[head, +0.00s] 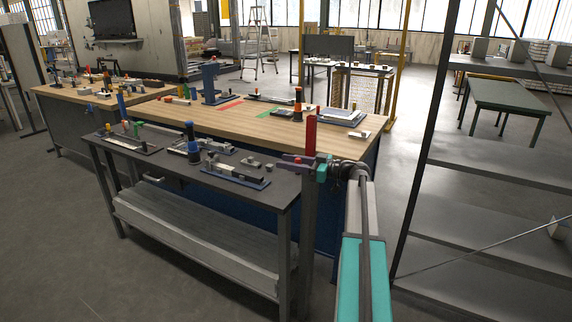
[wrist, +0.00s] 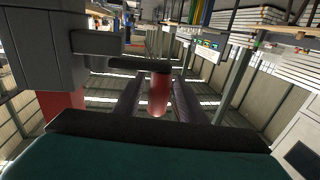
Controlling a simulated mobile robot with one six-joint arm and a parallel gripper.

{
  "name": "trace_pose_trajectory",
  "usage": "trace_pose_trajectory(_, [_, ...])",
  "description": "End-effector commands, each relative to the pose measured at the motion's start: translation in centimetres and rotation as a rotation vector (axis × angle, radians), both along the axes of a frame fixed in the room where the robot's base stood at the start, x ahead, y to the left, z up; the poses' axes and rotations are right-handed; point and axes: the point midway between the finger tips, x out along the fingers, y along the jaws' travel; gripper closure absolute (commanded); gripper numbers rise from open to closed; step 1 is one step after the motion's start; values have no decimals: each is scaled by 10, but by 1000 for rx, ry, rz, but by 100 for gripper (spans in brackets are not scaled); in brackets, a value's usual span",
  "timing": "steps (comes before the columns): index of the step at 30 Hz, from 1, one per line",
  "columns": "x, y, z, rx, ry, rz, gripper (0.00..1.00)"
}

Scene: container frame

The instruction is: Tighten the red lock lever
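A red upright block (head: 311,135) stands at the top of a dark post by the front right corner of the dark workbench. My gripper (head: 297,160) is level with the foot of this block, at the post top, and reaches left from the teal wrist. In the wrist view a red rounded bar, the red lock lever (wrist: 158,97), lies between the two dark fingers of my gripper (wrist: 157,103). The fingers are close on both sides of it. I cannot tell whether they press on it. The lever's joint is hidden behind dark parts.
The dark workbench (head: 150,172) with several small fixtures stands left of my arm. A wooden-topped bench (head: 275,128) is behind it. A grey metal rack (head: 480,205) stands at the right. In the wrist view a grey block (wrist: 42,45) is close at the upper left. Open floor lies at front left.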

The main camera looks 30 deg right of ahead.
Motion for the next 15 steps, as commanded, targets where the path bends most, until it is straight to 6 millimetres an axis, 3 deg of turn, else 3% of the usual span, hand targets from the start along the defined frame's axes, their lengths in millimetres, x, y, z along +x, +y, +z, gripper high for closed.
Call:
trace_pose_trajectory(8, [-9, -8, 0, 0, -1, -2, 63])
trace_pose_trajectory(15, [-34, -26, -1, 0, -1, -3, 63])
